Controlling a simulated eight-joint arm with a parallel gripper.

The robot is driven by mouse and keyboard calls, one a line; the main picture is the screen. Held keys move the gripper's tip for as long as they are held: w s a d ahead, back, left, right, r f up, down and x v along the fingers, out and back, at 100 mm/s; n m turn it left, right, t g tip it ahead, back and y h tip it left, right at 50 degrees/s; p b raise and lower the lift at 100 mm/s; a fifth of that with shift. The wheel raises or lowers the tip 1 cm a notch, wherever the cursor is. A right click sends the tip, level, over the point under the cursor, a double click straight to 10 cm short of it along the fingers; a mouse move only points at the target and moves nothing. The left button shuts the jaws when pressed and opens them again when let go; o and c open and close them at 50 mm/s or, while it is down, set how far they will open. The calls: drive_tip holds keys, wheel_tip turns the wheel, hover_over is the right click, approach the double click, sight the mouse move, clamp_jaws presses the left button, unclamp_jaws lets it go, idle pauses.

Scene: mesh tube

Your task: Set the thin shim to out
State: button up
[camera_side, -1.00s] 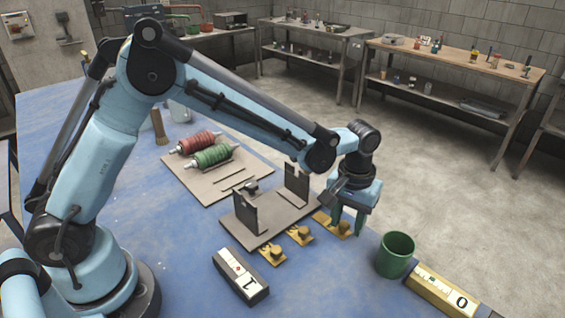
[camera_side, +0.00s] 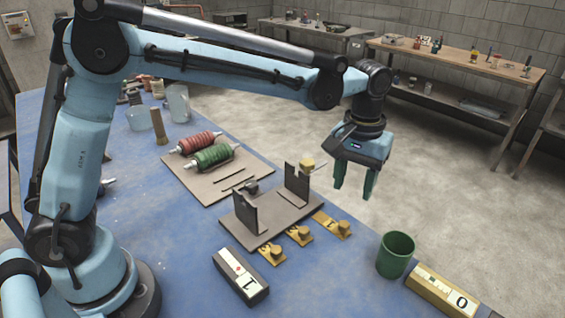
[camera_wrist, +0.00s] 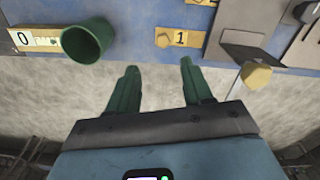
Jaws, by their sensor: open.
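Several brass plates with round knobs lie along the near edge of the fixture: a left plate (camera_side: 271,255), a middle plate (camera_side: 300,236) and a right plate (camera_side: 331,224). The right one shows a "1" in the wrist view (camera_wrist: 181,39). I cannot tell by thickness which is the thin shim. My gripper (camera_side: 354,194) is open and empty, pointing down, above and to the right of the fixture and apart from the plates. Its green fingers (camera_wrist: 160,70) are spread in the wrist view.
The fixture base (camera_side: 265,225) carries two dark uprights; a yellow knob (camera_side: 307,164) is at the right upright. A green cup (camera_side: 396,254), a "0" block (camera_side: 441,289) and a "1" block (camera_side: 240,275) stand nearby. Red (camera_side: 200,142) and green rollers (camera_side: 213,157) lie on a board behind.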

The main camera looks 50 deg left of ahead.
wheel_tip(320, 180, up, 2)
idle(0.5)
drive_tip(key=s+a+m+t, duration=0.1)
drive_tip(key=s+a+t, duration=0.1)
drive_tip(key=s+a, duration=0.3)
drive_tip(key=s+a+m+t, duration=0.1)
drive_tip(key=s+a+t, duration=0.1)
drive_tip(key=s+a, duration=0.2)
drive_tip(key=s+a+m+t, duration=0.1)
drive_tip(key=s+a+t, duration=0.2)
drive_tip(key=s+a, duration=0.2)
drive_tip(key=shift+s+a, duration=0.3)
drive_tip(key=shift+a, duration=0.2)
